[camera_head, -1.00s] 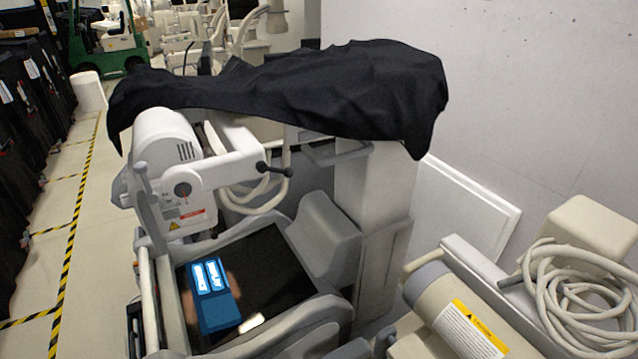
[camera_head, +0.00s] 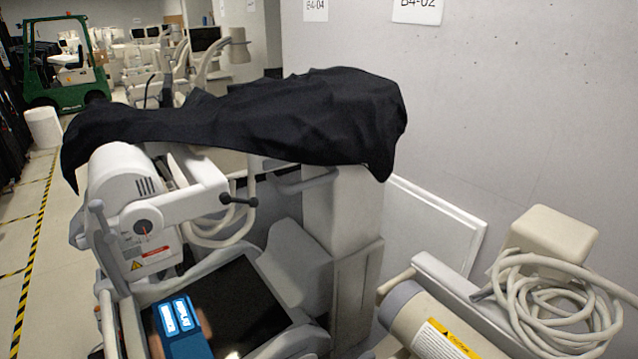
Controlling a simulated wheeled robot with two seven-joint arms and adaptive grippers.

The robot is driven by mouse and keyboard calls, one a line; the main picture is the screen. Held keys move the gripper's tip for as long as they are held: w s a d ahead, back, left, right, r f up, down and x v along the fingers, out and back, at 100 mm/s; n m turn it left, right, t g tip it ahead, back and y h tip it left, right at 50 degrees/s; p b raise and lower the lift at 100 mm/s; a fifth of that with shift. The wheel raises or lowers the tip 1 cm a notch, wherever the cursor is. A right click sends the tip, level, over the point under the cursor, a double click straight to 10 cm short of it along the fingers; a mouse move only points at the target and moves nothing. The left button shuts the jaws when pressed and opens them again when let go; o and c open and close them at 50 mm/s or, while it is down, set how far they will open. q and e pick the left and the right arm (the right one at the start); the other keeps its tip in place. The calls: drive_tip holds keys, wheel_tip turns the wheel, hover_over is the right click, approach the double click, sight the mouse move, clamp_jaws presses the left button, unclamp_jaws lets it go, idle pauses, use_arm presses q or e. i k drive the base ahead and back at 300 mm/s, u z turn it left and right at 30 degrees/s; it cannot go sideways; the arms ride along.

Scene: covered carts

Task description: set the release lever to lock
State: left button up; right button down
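A white and grey cart with a rounded white head (camera_head: 122,178) stands left of centre, partly under a black cover (camera_head: 250,115). A dark-tipped lever (camera_head: 239,200) sticks out at the right end of the head's white arm. A grey upright handle (camera_head: 97,207) stands at the head's left side. I cannot tell for certain which of these is the release lever, and no lock marking is readable. Neither of my grippers is in view.
A second cart (camera_head: 420,320) with a coiled hose (camera_head: 555,305) stands at right. A wall (camera_head: 480,110) is behind. Floor (camera_head: 60,250) is open at left; a green forklift (camera_head: 62,65) is farther back.

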sight(225, 198)
drive_tip(key=z, duration=0.85)
drive_tip(key=k, duration=0.65)
drive_tip(key=u, duration=1.15)
